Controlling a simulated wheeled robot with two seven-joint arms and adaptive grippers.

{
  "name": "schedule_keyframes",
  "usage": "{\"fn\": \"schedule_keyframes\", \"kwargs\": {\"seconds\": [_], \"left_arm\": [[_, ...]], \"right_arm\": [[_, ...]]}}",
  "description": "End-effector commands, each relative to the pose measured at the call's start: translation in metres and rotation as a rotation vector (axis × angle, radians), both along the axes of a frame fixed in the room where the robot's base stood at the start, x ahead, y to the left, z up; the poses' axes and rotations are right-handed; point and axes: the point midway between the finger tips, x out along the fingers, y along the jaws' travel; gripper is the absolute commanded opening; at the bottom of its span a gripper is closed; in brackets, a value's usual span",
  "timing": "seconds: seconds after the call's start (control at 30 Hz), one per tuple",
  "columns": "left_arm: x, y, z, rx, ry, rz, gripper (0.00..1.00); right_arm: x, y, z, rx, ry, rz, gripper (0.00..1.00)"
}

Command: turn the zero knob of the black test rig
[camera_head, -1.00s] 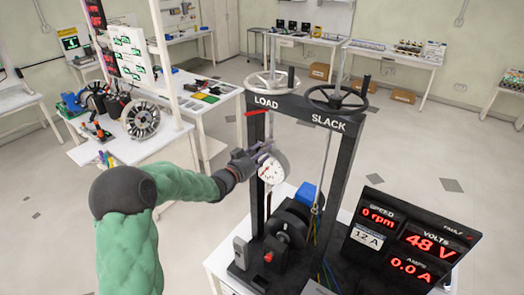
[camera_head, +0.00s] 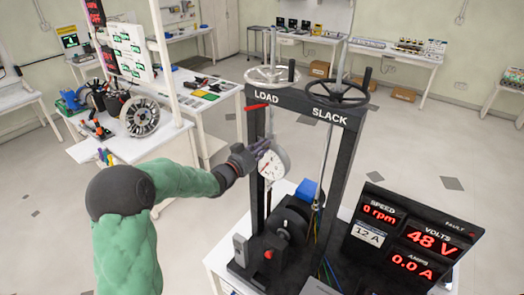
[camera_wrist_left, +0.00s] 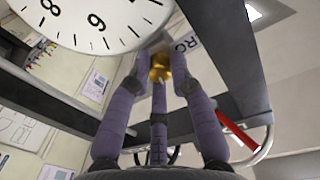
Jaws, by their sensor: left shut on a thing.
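The black test rig (camera_head: 338,150) stands at the centre right, with LOAD and SLACK on its top beam. A white round dial gauge (camera_head: 273,166) with a thin red pointer hangs by its left post. In the left wrist view the gauge face (camera_wrist_left: 85,18) fills the top left, and the brass zero knob (camera_wrist_left: 160,67) sits between my fingertips. My left gripper (camera_head: 259,151) reaches in from the left and is shut on the knob, which the fingers hide in the head view. My right gripper is out of view.
Two handwheels (camera_head: 335,93) top the rig; a red lever (camera_head: 255,107) sticks out at its upper left. A display panel (camera_head: 412,236) reads 0 rpm, 48 V and 0.0 A. A workbench (camera_head: 130,148) with motor parts stands left. Open floor lies behind.

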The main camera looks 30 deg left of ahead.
Motion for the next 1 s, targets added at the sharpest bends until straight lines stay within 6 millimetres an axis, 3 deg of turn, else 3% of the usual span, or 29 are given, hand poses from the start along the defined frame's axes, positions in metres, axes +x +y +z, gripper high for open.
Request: {"fn": "schedule_keyframes", "kwargs": {"seconds": [0.27, 0.3, 0.37, 0.77, 1.0], "left_arm": [[0.0, 0.0, 0.0, -0.002, 0.0, 0.0, 0.0], [0.0, 0.0, 0.0, -0.002, 0.0, 0.0, 0.28], [0.0, 0.0, 0.0, -0.002, 0.0, 0.0, 0.45], [-0.003, 0.001, 0.0, -0.002, 0.0, 0.001, 0.46], [-0.035, 0.006, 0.0, -0.001, 0.002, 0.003, 0.46]], "right_arm": [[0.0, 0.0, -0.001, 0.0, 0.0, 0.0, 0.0], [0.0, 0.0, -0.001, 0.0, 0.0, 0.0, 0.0], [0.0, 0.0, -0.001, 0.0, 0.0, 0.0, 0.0], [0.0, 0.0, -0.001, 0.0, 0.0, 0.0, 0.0], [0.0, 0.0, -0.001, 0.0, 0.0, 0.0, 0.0]]}}
